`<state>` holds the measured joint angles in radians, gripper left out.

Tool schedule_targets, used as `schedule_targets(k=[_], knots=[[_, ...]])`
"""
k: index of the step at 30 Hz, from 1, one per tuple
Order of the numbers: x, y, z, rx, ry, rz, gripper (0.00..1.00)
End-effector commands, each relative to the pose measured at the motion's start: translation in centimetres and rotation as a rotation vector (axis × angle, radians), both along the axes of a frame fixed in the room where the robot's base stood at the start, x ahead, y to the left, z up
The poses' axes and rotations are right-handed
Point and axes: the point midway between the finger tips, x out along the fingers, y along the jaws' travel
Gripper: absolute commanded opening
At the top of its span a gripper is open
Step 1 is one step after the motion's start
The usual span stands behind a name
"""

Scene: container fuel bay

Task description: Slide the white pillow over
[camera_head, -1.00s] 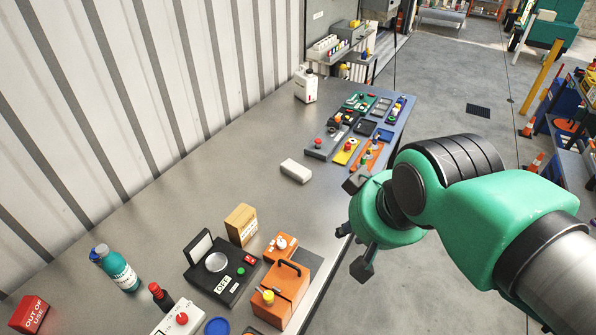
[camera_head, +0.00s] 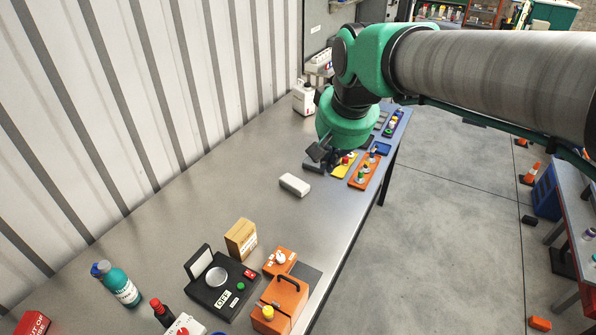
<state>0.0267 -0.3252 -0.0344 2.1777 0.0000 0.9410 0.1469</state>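The only thing like a white pillow is a small white block with rounded edges (camera_head: 295,185), lying flat on the grey metal table (camera_head: 250,165) near the middle. My gripper (camera_head: 327,156) hangs under the green wrist, above the table, beyond and a little right of the white block. It is apart from the block. Dark finger parts show below the wrist, but they overlap with dark things behind, so I cannot tell how far the fingers are spread. No held object shows.
Button panels, one yellow (camera_head: 342,165) and one orange (camera_head: 364,170), lie beyond the block, partly hidden by my arm. A white jug (camera_head: 303,98) stands behind. Nearer are a cardboard-coloured box (camera_head: 241,240), a black OFF box (camera_head: 222,290) and an orange box (camera_head: 281,303). Table around the block is clear.

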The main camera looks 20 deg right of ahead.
Motion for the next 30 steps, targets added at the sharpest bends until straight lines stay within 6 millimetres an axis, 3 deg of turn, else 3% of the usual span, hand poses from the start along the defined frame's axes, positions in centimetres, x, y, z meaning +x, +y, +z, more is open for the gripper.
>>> schedule_targets(k=[14, 30], knots=[[11.6, -1.3, 1.0, 0.033, 0.067, -0.101, 0.0], [24.4, -3.2, -1.9, 0.065, 0.14, -0.217, 0.0]])
